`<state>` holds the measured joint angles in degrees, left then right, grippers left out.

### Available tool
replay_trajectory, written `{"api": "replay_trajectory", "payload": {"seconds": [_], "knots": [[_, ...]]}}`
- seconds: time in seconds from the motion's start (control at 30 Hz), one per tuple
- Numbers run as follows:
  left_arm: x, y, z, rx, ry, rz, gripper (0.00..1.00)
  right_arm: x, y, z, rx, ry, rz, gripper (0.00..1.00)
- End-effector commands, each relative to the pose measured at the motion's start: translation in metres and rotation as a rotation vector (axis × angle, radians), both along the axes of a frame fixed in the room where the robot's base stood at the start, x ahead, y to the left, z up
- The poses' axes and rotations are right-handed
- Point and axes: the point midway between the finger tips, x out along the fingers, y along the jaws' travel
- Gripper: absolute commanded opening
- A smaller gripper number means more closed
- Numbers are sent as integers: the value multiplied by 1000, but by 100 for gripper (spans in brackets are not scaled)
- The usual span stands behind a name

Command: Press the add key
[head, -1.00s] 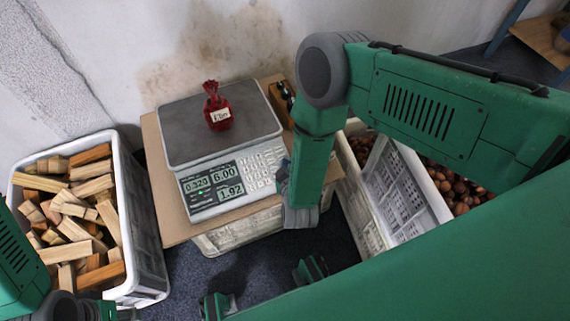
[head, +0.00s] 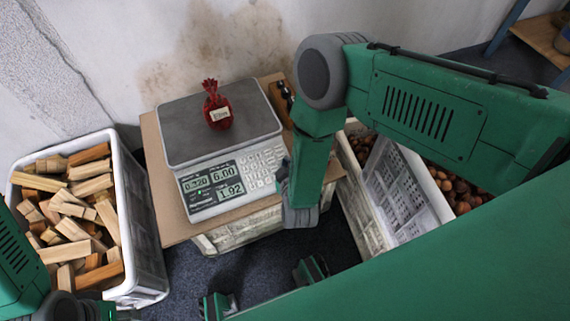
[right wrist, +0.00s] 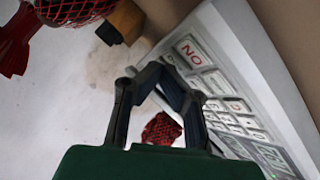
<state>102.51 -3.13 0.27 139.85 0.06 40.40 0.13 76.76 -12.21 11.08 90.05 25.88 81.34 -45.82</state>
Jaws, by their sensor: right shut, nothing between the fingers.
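The scale (head: 222,135) stands with its front panel toward me. Its keypad (head: 262,165) is right of a display (head: 212,187) whose lower number reads 1.92. A red bag (head: 217,112) with a pale label stands on the weighing plate. My right gripper (head: 283,177) is at the right edge of the keypad, shut and empty, partly hidden by its own wrist. I cannot make out the add key or whether the fingers touch a key.
A white crate of wood blocks (head: 140,215) stands at the left. Crates with chestnuts (head: 462,190) are at the right, behind my right arm. The scale rests on a brown board (head: 172,228) on a crate. The stained wall is close behind.

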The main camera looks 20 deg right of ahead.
Motion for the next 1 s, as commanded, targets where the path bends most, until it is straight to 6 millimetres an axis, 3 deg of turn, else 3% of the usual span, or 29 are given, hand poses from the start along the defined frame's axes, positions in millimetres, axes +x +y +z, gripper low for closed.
{"api": "replay_trajectory", "payload": {"seconds": [1.0], "knots": [[0,0,-5,0,0,0,40,2,0,-6,0,1,1,0]]}}
